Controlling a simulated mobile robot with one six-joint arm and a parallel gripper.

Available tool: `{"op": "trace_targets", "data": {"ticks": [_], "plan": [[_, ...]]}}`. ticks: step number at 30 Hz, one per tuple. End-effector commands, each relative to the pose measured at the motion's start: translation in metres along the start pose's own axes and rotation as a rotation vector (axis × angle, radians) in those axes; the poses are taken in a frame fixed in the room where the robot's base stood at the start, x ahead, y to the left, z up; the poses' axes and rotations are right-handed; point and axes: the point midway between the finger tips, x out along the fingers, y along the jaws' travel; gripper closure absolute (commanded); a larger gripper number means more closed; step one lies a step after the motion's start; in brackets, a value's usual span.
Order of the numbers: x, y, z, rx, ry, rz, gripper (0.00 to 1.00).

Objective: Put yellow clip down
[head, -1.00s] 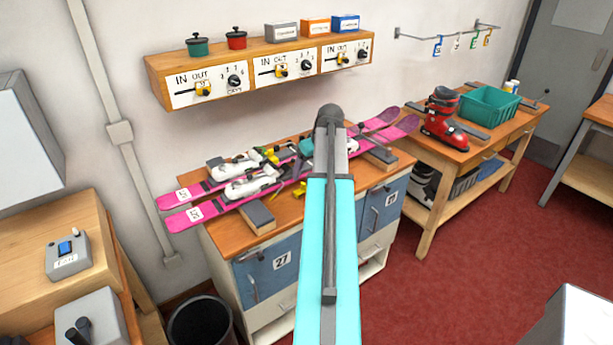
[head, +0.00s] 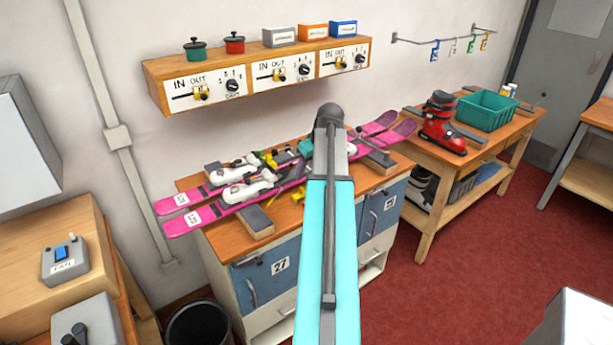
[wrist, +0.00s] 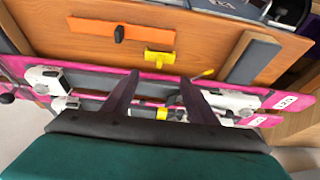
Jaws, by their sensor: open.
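A yellow clip (wrist: 160,58) lies on the orange-brown bench top, beside the pink skis, in the wrist view. In the head view my gripper is largely hidden behind my arm.
Pink skis (head: 190,222) with white bindings lie across the bench. An orange-and-black tool (wrist: 119,33) and a grey-topped block (wrist: 254,58) are near the clip. A red boot (head: 441,125) and a green bin (head: 486,110) stand on the right bench.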

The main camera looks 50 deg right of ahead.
Motion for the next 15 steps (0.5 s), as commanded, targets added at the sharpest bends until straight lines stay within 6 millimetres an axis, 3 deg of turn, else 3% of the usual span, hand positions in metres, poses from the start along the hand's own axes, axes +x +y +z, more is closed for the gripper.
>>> {"op": "trace_targets", "data": {"ticks": [1, 3, 4, 15], "plan": [[0.000, -0.001, 0.001, 0.003, -0.006, -0.005, 0.56], [-0.001, -0.003, 0.003, 0.008, -0.020, -0.016, 0.68], [-0.002, -0.004, 0.004, 0.010, -0.027, -0.021, 0.69], [-0.018, -0.006, 0.001, 0.013, -0.038, -0.029, 0.69]]}}
